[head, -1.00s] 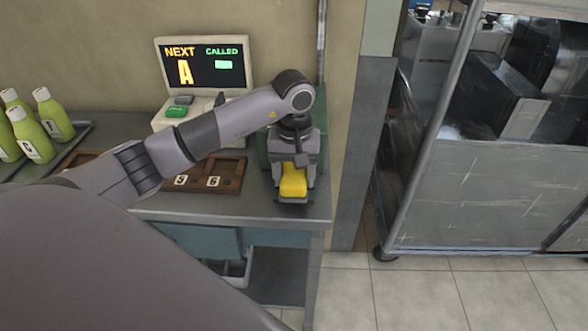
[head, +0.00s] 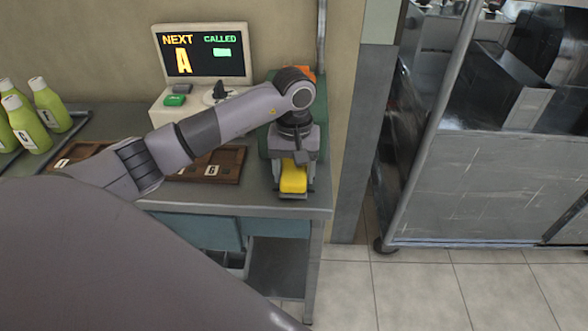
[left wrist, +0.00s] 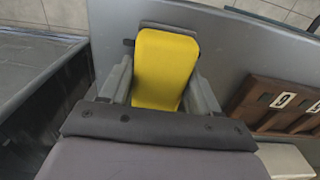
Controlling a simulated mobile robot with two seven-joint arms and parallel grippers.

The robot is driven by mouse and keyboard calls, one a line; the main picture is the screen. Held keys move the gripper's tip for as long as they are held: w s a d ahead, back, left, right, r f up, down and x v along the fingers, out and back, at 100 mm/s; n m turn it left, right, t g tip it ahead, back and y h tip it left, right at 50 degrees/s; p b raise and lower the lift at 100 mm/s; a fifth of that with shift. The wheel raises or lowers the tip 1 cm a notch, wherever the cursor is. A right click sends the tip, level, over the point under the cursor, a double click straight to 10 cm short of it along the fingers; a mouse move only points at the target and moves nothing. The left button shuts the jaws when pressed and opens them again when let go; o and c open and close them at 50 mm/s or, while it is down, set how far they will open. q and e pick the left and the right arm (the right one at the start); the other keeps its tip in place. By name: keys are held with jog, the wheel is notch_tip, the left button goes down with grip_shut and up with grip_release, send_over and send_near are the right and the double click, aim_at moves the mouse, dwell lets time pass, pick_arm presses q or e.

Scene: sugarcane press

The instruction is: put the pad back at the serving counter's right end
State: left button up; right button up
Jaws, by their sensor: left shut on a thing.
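The yellow pad (head: 293,178) is at the right end of the grey serving counter (head: 250,200), close to its front edge. My left gripper (head: 294,186) points down and is shut on the pad. In the left wrist view the pad (left wrist: 165,70) lies between the two grey fingers of my left gripper (left wrist: 162,88), with the counter top (left wrist: 235,60) behind it. I cannot tell whether the pad touches the counter. My right gripper is not in view.
A brown wooden tray with number tiles (head: 228,165) lies left of the pad. A screen (head: 205,53) on a white stand is behind, and an orange thing (head: 305,71) shows behind my wrist. Green bottles (head: 48,105) stand far left. A metal cart (head: 480,190) is right, past a floor gap.

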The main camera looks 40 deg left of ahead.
aim_at(293, 169)
pick_arm(q)
jog(key=o, duration=1.2)
jog(key=shift+o, duration=0.2)
notch_tip(293, 169, up, 7)
jog(key=shift+r, duration=0.1)
jog(key=shift+s, duration=0.1)
